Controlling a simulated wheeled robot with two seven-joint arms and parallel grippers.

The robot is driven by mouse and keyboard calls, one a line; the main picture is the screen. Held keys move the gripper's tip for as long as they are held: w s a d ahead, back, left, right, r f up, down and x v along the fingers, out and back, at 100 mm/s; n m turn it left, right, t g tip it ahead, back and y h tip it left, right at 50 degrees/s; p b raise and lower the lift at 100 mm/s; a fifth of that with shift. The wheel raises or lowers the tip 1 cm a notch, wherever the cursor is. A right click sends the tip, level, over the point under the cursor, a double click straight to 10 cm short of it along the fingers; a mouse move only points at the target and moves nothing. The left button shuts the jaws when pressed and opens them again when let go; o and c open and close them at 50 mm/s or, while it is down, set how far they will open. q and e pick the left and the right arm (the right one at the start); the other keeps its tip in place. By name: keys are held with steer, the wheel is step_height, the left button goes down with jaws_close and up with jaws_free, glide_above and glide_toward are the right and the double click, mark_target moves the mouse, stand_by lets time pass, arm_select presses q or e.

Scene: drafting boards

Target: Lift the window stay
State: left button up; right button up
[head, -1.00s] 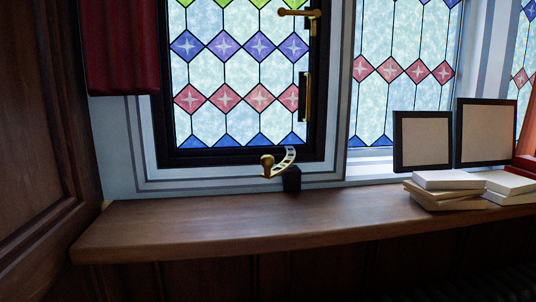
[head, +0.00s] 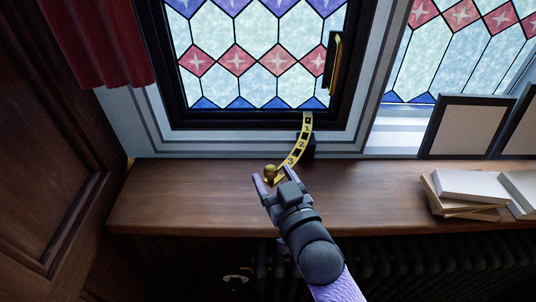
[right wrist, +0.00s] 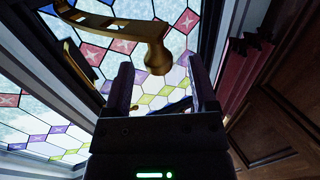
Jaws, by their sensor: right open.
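The window stay (head: 301,144) is a curved brass bar with holes and the numbers 1, 2 and 3. It runs from the bottom of the dark window frame (head: 160,75) to a round brass knob (head: 270,171) over the sill. My right gripper (head: 273,178) is open, its fingertips on either side of the knob in the head view. In the right wrist view, the knob (right wrist: 157,60) shows between and just beyond the fingertips (right wrist: 158,72). I cannot tell whether a finger touches it. My left gripper is not in view.
The wooden sill (head: 180,195) is clear to the left. A red curtain (head: 95,40) hangs by dark panelling at the left. A dark radiator (head: 430,260) is below the sill.

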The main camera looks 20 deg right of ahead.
mark_target(268, 166)
steer(key=w, duration=0.4)
steer(key=shift+a, duration=0.2)
jaws_close()
stand_by(1.2)
